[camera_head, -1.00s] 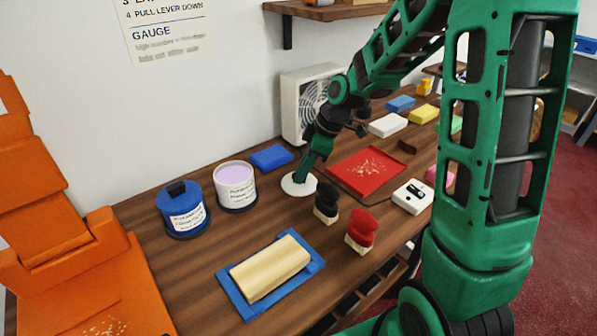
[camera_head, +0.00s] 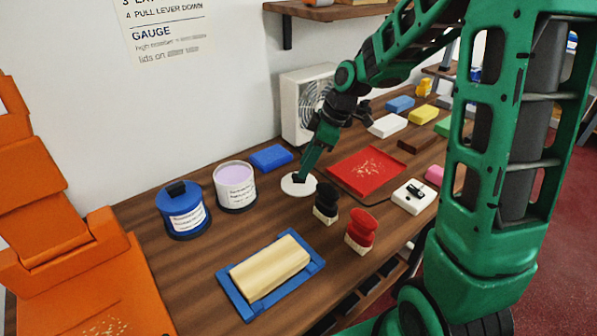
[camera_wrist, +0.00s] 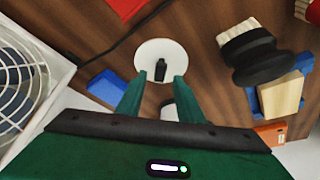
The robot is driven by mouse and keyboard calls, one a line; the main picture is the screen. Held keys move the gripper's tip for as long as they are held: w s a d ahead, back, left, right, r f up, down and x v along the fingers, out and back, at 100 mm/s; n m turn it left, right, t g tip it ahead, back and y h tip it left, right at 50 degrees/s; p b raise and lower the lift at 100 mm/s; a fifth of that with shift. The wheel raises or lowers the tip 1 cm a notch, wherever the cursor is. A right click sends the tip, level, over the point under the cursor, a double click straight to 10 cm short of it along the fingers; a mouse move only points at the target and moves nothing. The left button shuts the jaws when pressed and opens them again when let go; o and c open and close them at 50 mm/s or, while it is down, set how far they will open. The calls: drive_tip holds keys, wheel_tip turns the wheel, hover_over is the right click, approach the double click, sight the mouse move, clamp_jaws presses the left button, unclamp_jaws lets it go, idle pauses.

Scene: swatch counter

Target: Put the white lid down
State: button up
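The white lid (camera_head: 291,187) lies flat on the wooden counter, right of the white tin with lilac contents (camera_head: 236,188). In the wrist view the lid (camera_wrist: 150,50) is a white disc with a black knob (camera_wrist: 160,70). My gripper (camera_wrist: 159,78) is open, with its two green fingers apart on either side of the knob and gaps between. In the head view my gripper (camera_head: 303,172) is just above the lid and hides part of it.
A blue lidded tin (camera_head: 184,212) stands left. A blue block (camera_head: 271,157) is behind the lid, a red tray (camera_head: 366,171) to its right. Black (camera_head: 326,201) and red (camera_head: 361,230) brushes and a blue-framed board (camera_head: 270,270) are in front. A fan (camera_head: 305,100) stands behind.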

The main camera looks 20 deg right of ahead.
drive_tip(key=v, duration=0.8)
drive_tip(key=shift+r, duration=0.35)
drive_tip(key=s+d+f+m+h, duration=0.1)
drive_tip(key=s+d+m, duration=0.3)
drive_tip(key=s, duration=0.5)
drive_tip(key=s+d+f+m+g+h, duration=0.1)
drive_tip(key=s+d+m, duration=0.3)
drive_tip(key=s+m, duration=0.4)
drive_tip(key=s+d+m+g+h, duration=0.1)
drive_tip(key=s+d+m, duration=0.3)
drive_tip(key=s+m, duration=0.3)
drive_tip(key=s, duration=0.5)
drive_tip(key=shift+f+h, duration=0.4)
drive_tip(key=shift+w+f, duration=0.25)
drive_tip(key=shift+w, duration=0.4)
